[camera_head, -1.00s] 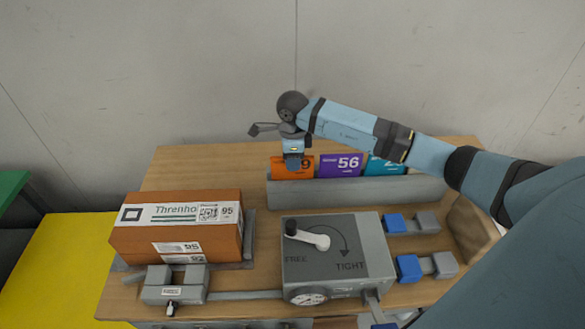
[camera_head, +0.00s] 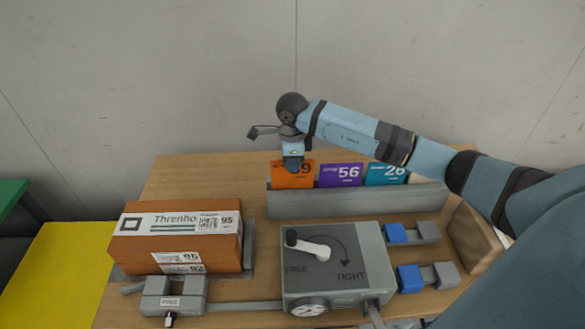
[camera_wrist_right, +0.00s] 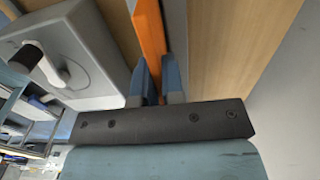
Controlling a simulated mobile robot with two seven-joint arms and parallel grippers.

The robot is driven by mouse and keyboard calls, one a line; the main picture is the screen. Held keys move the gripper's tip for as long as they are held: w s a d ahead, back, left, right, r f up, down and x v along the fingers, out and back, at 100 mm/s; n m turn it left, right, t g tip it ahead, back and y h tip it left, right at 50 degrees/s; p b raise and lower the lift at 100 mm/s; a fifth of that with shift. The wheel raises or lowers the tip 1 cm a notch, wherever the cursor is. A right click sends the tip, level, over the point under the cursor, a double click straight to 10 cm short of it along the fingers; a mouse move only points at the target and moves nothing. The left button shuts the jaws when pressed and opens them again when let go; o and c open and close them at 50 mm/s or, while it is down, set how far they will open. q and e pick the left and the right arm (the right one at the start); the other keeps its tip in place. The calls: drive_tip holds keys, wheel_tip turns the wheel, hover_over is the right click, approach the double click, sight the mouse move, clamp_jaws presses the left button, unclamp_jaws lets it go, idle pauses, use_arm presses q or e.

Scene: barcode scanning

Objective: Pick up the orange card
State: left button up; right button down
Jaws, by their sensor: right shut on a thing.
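The orange card (camera_head: 292,181) stands at the left end of a grey holder (camera_head: 350,201), in line with a purple card (camera_head: 341,175) and a teal card (camera_head: 386,174). My right gripper (camera_head: 293,165) points down over the orange card and covers part of its upper middle. In the right wrist view the orange card (camera_wrist_right: 150,45) runs between the two blue fingers of the right gripper (camera_wrist_right: 160,85), which is shut on it. The card's lower edge is hidden by the holder in the head view. My left gripper is not in view.
A brown box (camera_head: 178,238) with white labels lies at the left. A grey box with a white lever (camera_head: 313,249) stands in the middle front, with blue and grey blocks (camera_head: 411,277) to its right. Bare wooden table (camera_head: 200,177) shows at the back left.

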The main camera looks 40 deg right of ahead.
wheel_tip(320, 180, up, 18)
drive_tip(key=b, duration=0.1)
drive_tip(key=shift+b, duration=0.4)
drive_tip(key=shift+f, duration=0.1)
